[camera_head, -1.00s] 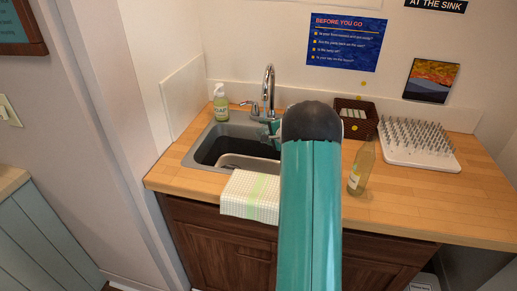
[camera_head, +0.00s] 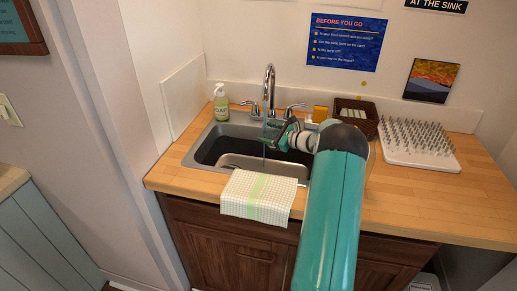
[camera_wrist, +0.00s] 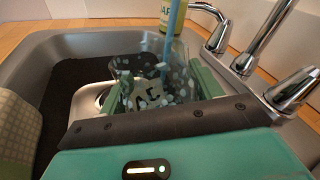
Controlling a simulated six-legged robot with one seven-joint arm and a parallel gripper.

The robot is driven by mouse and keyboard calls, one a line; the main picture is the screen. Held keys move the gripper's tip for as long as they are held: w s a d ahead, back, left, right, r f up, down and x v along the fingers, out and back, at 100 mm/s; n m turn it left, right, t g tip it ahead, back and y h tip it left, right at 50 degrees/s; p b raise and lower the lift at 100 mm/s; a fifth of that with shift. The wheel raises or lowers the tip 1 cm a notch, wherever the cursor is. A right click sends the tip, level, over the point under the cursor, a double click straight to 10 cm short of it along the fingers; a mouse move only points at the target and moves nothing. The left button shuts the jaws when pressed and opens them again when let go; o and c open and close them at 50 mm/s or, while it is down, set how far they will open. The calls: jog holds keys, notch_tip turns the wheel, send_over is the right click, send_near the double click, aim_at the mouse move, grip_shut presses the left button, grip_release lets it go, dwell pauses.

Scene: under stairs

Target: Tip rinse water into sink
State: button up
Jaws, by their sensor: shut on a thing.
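The grey sink (camera_head: 203,140) is set in the wooden counter, with a dark basin. A chrome tap (camera_head: 268,80) stands behind it. My gripper (camera_head: 277,133) is over the sink, right of the tap's spout. In the wrist view my gripper (camera_wrist: 158,88) is shut on a clear, speckled glass (camera_wrist: 150,72), with a green finger on either side. A thin blue streak (camera_head: 264,135), probably water, runs down from the spout. In the wrist view the blue streak (camera_wrist: 172,38) meets the glass. I cannot tell the glass's water level or exact tilt.
A soap bottle (camera_head: 221,103) stands at the sink's back left. A checked towel (camera_head: 258,196) hangs over the front edge. A brown basket (camera_head: 361,113) and a white drying rack (camera_head: 425,160) are to the right. My arm mostly hides a bottle on the counter.

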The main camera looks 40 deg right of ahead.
aim_at(274, 126)
jog(key=shift+s+d+r+m+t+y, duration=0.15)
jog(key=shift+d+r+m+t+y, duration=0.25)
jog(key=shift+d+m, duration=0.55)
jog(key=shift+d+r+m+t, duration=0.25)
jog(key=shift+r+m+t, duration=0.05)
jog(key=shift+r+m, duration=0.3)
jog(key=shift+m, duration=0.25)
jog(key=shift+d, duration=0.2)
jog(key=shift+a+r, duration=0.2)
jog(key=shift+r, duration=1.8)
